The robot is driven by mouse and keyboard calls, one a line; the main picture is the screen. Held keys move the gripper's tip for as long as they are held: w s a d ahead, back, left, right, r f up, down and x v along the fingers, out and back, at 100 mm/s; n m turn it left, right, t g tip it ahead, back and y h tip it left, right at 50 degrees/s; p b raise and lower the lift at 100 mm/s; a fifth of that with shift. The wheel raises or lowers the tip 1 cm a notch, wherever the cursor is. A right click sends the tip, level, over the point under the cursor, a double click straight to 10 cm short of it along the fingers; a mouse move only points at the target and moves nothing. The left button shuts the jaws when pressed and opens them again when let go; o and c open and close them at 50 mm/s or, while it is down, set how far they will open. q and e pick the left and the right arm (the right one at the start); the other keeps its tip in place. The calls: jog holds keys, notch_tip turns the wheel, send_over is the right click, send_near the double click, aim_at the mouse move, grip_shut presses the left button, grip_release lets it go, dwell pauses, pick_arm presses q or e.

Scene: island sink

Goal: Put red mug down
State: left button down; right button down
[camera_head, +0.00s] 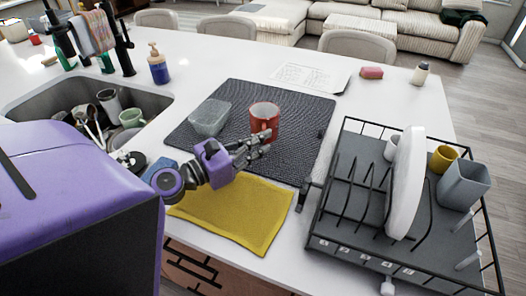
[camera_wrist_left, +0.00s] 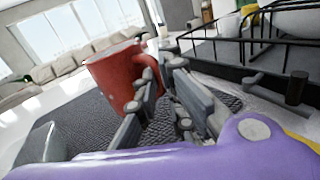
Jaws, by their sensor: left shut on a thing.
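The red mug (camera_head: 263,120) is upright over the dark textured mat (camera_head: 240,93) in the head view. I cannot tell whether its base touches the mat. My left gripper (camera_head: 258,145) reaches in from the left and is shut on the mug at its near side, where the handle is. In the left wrist view the red mug (camera_wrist_left: 112,75) stands left of the fingers (camera_wrist_left: 165,92), which partly cover its handle side. My right gripper is in neither view.
A clear container (camera_head: 209,118) sits on the mat left of the mug. A yellow cloth (camera_head: 235,222) lies in front. A black dish rack (camera_head: 345,200) with a white plate (camera_head: 405,185) stands right. The sink (camera_head: 150,100) is left. Counter beyond the mat is mostly clear.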

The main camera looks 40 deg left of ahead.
pick_arm(q)
jog(key=f, duration=0.2)
jog(key=w+f+b, duration=0.1)
jog(key=f, duration=0.1)
jog(key=shift+d+f, duration=0.15)
jog(key=shift+d, duration=0.05)
jog(key=shift+f+b, duration=0.5)
jog(key=shift+f, duration=0.1)
jog(key=c, duration=1.9)
grip_release()
jog(key=shift+f, duration=0.1)
jog(key=shift+o, duration=0.2)
